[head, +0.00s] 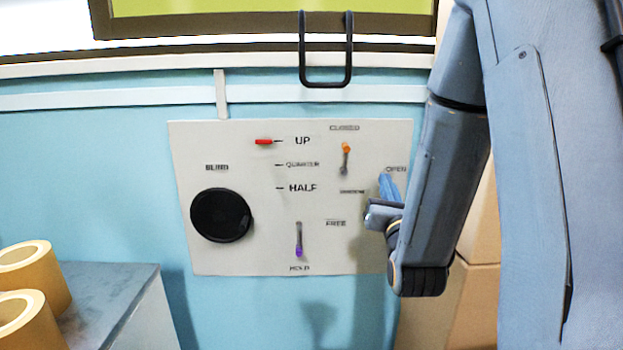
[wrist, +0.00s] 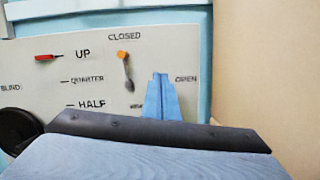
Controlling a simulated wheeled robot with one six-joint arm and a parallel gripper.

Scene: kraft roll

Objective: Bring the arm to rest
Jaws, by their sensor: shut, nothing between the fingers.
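My gripper (head: 387,186) is shut and empty in front of the right edge of a white control panel (head: 265,260), near the OPEN label. In the wrist view its blue fingers (wrist: 161,98) are together, below and right of the orange-tipped lever. My blue-grey arm comes down from the top right of the head view and covers part of the panel's right side. The fingers appear apart from the lever; whether they touch the panel I cannot tell.
The panel carries a black knob (head: 221,215), a red pointer (head: 263,142) at UP, an orange-tipped lever (head: 346,149) pointing to CLOSED, and a purple-tipped lever (head: 298,250) pointing to HOLD. A black handle (head: 326,84) hangs above. Cardboard rolls (head: 38,275) stand on a grey surface (head: 115,287) at left.

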